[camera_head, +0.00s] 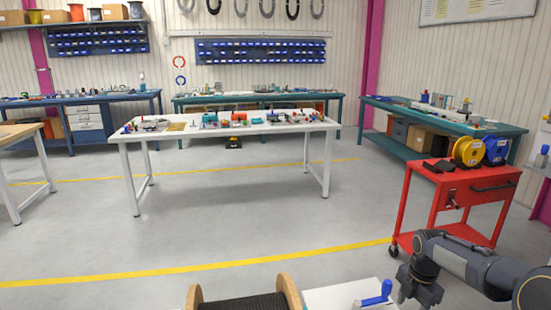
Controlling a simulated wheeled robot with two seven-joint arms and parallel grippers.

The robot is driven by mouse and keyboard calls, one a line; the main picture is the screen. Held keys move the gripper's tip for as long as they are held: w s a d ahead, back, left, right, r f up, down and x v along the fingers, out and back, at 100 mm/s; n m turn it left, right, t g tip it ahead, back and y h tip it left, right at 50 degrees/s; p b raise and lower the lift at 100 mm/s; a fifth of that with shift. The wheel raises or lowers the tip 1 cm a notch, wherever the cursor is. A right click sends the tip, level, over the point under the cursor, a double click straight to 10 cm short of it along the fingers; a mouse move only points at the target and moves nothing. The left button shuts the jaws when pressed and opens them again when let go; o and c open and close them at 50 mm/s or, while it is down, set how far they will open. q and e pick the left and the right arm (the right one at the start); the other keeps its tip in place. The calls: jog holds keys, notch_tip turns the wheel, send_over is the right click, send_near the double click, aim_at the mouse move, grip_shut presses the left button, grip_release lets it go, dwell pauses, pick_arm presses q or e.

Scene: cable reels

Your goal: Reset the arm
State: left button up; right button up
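My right arm comes in from the lower right and bends downward. The end of this arm, with my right gripper (405,292), is low in the picture, just right of a blue crank handle (377,294). The fingers are small, dark and partly cut off by the bottom edge, so I cannot see whether they are open or touch anything. My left arm and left gripper are not in view.
A cable reel (246,301) with wooden flanges and black cable stands at the bottom edge, beside a white surface (338,294). A red cart (447,204) carrying yellow (468,151) and blue (497,149) spools stands at right. A white table (226,129) stands further back. Open floor lies between.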

jog(key=s+a+r+m+t+y+p, duration=0.1)
jog(key=s+a+r+m+p, duration=0.15)
jog(key=s+r+m, duration=0.4)
jog(key=s+a+r+m+t+p, duration=0.15)
jog(key=s+a+r+m, duration=0.25)
jog(key=s+r, duration=0.55)
jog(key=s+a+r+m+t+y+p, duration=0.1)
jog(key=s+a+m+p, duration=0.1)
jog(key=s+a+m, duration=0.2)
jog(key=s+a+r+m+t+y+p, duration=0.1)
jog(key=s+a+m, duration=0.3)
jog(key=s+m, duration=0.5)
jog(key=s+r+p, duration=0.1)
jog(key=s, duration=0.2)
jog(key=shift+a+t+y, duration=0.25)
jog(key=shift+t+y, duration=0.05)
jog(key=shift+t, duration=0.05)
